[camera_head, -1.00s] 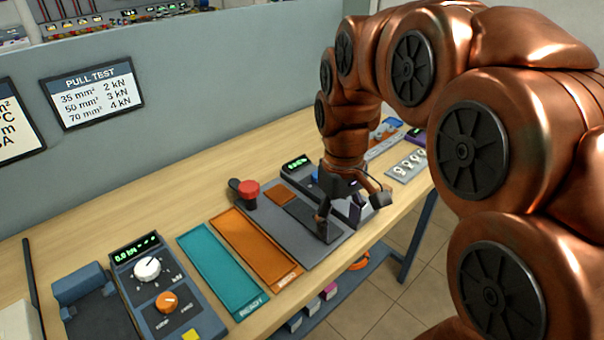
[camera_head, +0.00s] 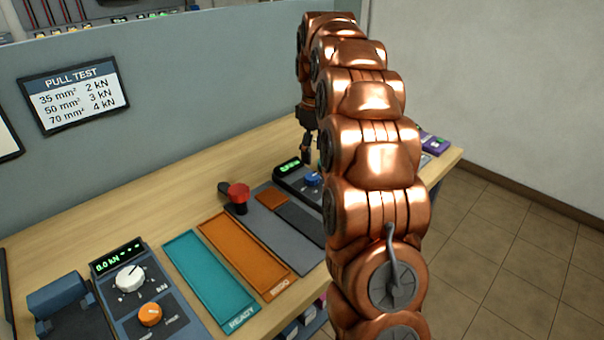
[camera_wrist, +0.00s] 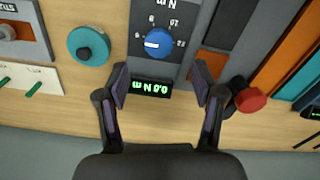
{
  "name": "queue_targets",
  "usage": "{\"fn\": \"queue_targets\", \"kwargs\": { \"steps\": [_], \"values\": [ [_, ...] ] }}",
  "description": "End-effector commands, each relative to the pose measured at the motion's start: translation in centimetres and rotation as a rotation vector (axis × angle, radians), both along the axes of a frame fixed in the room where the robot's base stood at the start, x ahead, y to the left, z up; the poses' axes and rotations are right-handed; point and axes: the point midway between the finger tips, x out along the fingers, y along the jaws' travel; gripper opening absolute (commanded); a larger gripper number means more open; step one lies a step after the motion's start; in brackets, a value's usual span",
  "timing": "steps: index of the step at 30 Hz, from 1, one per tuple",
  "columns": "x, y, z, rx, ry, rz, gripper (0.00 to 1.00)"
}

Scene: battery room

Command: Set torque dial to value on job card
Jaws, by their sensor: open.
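The torque dial (camera_wrist: 159,42) is a round blue knob with a white pointer bar, on a dark grey torque unit (camera_wrist: 146,68) marked N m. Upside down in the wrist view, the pointer lies toward the left and small numbers ring the knob. The unit's green display (camera_wrist: 151,88) is lit, but I cannot read its figure surely. The dial also shows in the head view (camera_head: 312,180), partly beside my arm. My gripper (camera_wrist: 160,84) is open and empty, its fingers apart on either side of the display, above the unit. In the head view my gripper (camera_head: 307,152) hangs behind the unit. I cannot identify a job card.
The pull tester (camera_head: 140,285), teal READY tray (camera_head: 209,280) and orange REDO tray (camera_head: 245,256) lie left on the bench. A grey partition backs it.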

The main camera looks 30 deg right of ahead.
Motion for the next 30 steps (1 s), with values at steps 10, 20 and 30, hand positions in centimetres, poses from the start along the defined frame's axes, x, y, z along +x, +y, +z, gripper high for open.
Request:
{"fn": "queue_targets", "kwargs": {
  "steps": [10,20,30],
  "values": [
    [0.9,0.5,-1.4,-0.005,-0.004,0.031,0.67],
    [0.9,0.5,-5.3,-0.003,-0.002,0.029,0.67],
    [0.9,0.3,-7.9,-0.004,-0.005,0.027,0.67]
  ]
}}
